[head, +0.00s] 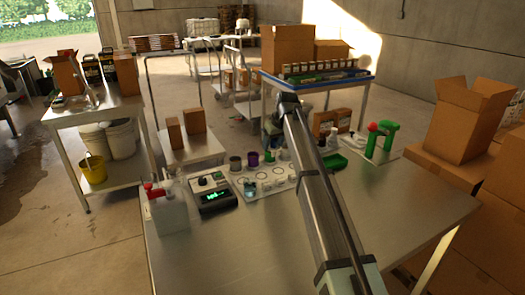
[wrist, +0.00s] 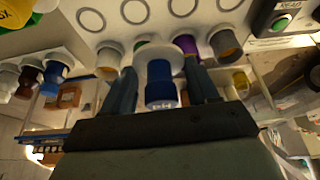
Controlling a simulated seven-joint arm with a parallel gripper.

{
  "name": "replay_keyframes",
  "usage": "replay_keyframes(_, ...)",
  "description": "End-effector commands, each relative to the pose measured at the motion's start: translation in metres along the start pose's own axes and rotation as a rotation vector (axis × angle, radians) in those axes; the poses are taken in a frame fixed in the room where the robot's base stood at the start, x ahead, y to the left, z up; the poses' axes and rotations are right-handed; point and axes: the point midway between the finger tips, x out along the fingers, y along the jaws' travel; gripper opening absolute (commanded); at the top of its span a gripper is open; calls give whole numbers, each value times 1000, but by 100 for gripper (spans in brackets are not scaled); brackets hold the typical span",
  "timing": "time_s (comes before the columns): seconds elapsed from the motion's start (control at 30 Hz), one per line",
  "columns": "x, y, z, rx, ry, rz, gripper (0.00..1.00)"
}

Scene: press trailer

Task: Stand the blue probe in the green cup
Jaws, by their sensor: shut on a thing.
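In the wrist view my gripper (wrist: 163,90) is shut on the blue probe (wrist: 160,94), which carries a "pH" label and sits between the two dark fingers. A white round part shows right behind the probe; I cannot tell whether it belongs to the probe or to a cup. In the head view my forearm hides the gripper and the probe. I cannot make out the green cup for certain. In the head view a small pale greenish cup (head: 284,154) stands at the right end of a row of cups, just left of my arm.
A purple cup (head: 253,158) and a grey cup (head: 235,162) stand by a white board with rings (head: 273,178). A meter (head: 212,192) with green digits and a white bottle holder (head: 166,210) stand left. The table's front (head: 240,255) is clear.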

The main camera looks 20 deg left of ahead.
Motion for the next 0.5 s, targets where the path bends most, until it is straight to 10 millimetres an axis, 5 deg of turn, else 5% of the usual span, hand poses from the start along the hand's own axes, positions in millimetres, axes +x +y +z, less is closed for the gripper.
replay_keyframes(0.03,10,15,-23,0,-1,-1,27)
replay_keyframes(0.2,24,31,-61,-28,1,-12,27)
replay_keyframes(0.5,26,37,-83,-97,0,-41,27)
